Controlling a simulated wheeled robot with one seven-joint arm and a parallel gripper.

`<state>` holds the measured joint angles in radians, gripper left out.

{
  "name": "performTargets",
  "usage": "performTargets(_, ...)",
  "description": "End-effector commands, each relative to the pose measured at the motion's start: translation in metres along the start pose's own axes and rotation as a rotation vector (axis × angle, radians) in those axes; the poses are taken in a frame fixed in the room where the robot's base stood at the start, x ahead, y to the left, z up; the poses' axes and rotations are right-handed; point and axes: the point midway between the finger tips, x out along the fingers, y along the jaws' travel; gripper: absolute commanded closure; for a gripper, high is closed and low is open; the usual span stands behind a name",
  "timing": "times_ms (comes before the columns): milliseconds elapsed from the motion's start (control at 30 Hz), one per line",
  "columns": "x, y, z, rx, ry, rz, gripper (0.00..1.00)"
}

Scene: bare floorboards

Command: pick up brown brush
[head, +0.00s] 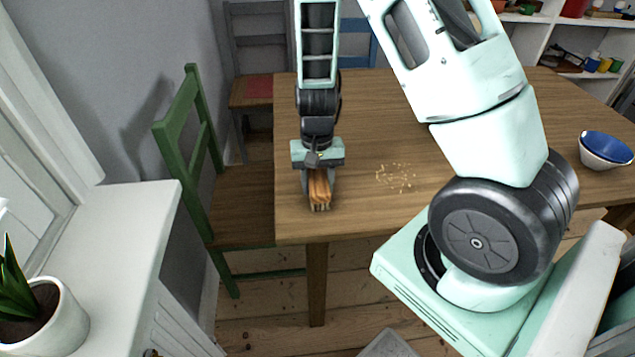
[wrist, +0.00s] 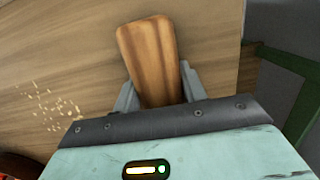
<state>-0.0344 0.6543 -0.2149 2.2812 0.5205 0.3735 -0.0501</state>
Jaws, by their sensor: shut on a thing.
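The brown brush (head: 319,187) is at the near left part of the wooden table (head: 400,130), with its pale bristles toward the table's front edge. My gripper (head: 318,172) is above it and shut on it. In the wrist view the brush's brown wooden body (wrist: 150,55) sits between the two grey fingers of my gripper (wrist: 158,88). I cannot tell whether the brush touches the table top. The part of the brush nearest the palm is hidden by my gripper.
Pale crumbs (head: 396,178) lie on the table right of the brush. A blue and white bowl (head: 605,150) stands at the right. A green chair (head: 190,150) is against the table's left side. A potted plant (head: 50,315) stands on the white sill at the lower left.

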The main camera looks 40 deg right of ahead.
Motion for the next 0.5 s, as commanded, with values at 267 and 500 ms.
performTargets(267,-0.022,-0.001,0.002,-0.002,0.004,-0.002,0.87)
performTargets(500,-0.07,-0.001,0.008,-0.003,0.005,-0.003,0.87)
